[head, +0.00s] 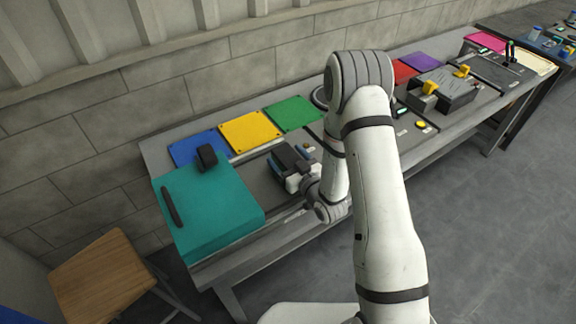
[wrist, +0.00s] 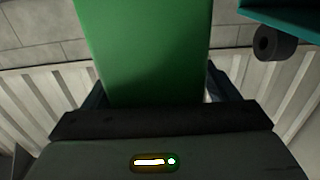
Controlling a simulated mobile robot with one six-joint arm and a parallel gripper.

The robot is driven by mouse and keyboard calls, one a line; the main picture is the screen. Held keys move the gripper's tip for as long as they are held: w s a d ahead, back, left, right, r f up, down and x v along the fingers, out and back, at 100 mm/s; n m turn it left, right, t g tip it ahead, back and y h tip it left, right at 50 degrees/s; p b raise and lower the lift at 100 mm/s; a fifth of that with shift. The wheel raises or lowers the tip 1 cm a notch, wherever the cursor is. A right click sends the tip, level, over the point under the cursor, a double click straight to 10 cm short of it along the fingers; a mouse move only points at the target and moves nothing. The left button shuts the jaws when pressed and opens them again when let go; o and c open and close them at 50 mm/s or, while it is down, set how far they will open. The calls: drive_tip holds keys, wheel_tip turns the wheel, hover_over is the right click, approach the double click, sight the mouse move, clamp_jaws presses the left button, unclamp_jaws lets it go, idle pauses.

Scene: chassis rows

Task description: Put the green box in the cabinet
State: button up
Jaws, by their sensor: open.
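The green box (wrist: 145,45) fills the upper middle of the wrist view. It stands between the two fingers of my gripper (wrist: 157,92), and its lower end in that picture is hidden behind the gripper body. The fingers are open; I cannot tell whether either touches the box. In the head view my gripper (head: 282,161) is low over the bench, right of the teal cabinet (head: 205,215); I cannot make out the box there. The cabinet has a dark bar handle and a dark round knob (head: 207,157). Its edge also shows at the upper right in the wrist view (wrist: 285,14).
Blue (head: 196,147), yellow (head: 248,131) and green (head: 293,113) mats lie along the wall behind my gripper. A wooden stool (head: 103,278) stands left of the bench. A grey case with yellow latches (head: 445,92) sits farther right. My arm hides the bench middle.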

drive_tip(key=shift+c, duration=0.3)
drive_tip(key=c, duration=1.2)
drive_tip(key=shift+c, duration=1)
drive_tip(key=shift+r, duration=0.15)
